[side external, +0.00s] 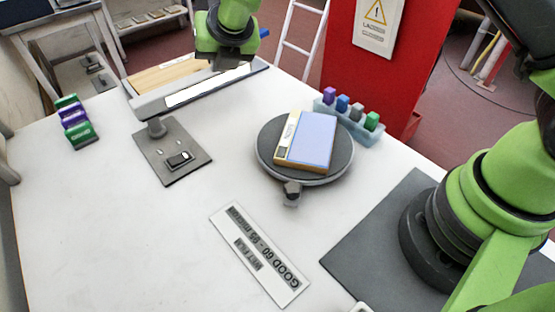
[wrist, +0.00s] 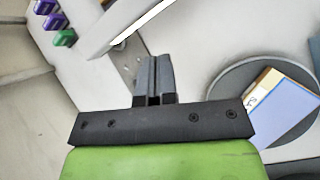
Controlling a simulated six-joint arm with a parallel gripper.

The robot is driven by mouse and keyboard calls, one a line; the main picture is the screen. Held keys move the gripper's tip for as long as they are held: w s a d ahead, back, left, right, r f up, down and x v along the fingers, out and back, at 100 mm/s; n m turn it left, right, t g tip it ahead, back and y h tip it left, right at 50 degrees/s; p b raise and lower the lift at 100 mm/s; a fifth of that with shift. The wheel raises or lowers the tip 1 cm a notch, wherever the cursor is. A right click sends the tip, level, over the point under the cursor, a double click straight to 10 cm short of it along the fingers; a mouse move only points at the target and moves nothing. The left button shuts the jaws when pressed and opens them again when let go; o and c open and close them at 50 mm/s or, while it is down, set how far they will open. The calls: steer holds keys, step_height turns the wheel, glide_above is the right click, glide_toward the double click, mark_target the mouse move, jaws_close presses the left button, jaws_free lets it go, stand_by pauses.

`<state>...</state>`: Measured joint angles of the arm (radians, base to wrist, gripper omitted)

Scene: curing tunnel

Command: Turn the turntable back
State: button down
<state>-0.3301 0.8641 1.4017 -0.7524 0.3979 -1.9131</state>
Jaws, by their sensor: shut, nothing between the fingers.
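The turntable (side external: 263,158) is a round dark grey disc right of the middle of the white table, with a dark knob (side external: 291,188) at its front edge. A block with a blue top (side external: 311,139) and a cream labelled strip lies on it. In the wrist view the turntable (wrist: 222,88) and blue-topped block (wrist: 286,113) show at the right, partly cut off. My gripper (wrist: 153,62) is shut and empty, well apart from the turntable. In the side view my green wrist is at the top, over the lit unit; the fingertips are not clear there.
A long grey unit with a bright strip (side external: 205,87) stands at the back. A grey plate (side external: 168,158) with a post and switch is left of centre. Coloured blocks (side external: 75,122) sit far left; a rack of coloured pieces (side external: 368,137) stands close behind the turntable. A sign (side external: 260,252) lies in front.

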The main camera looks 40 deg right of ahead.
steer(key=w+a+r+n+t+y, duration=0.3)
steer(key=w+a+r+y, duration=0.15)
steer(key=a+y, duration=0.35)
steer(key=s+a+n+g+y, duration=0.3)
steer(key=s+a+g, duration=0.4)
steer(key=s+d+f+m+g+h, duration=0.1)
steer(key=s+d+f+g+h, duration=0.5)
steer(key=s+d+g+h, duration=0.45)
steer(key=f+t, duration=0.1)
steer(key=f, duration=0.2)
steer(key=s+d+f+t, duration=0.1)
steer(key=f, duration=0.2)
steer(key=s+d+f+t, duration=0.1)
steer(key=f, duration=0.1)
steer(key=shift+f, duration=0.4)
steer(key=shift+s+f, duration=0.1)
steer(key=shift+s, duration=1.95)
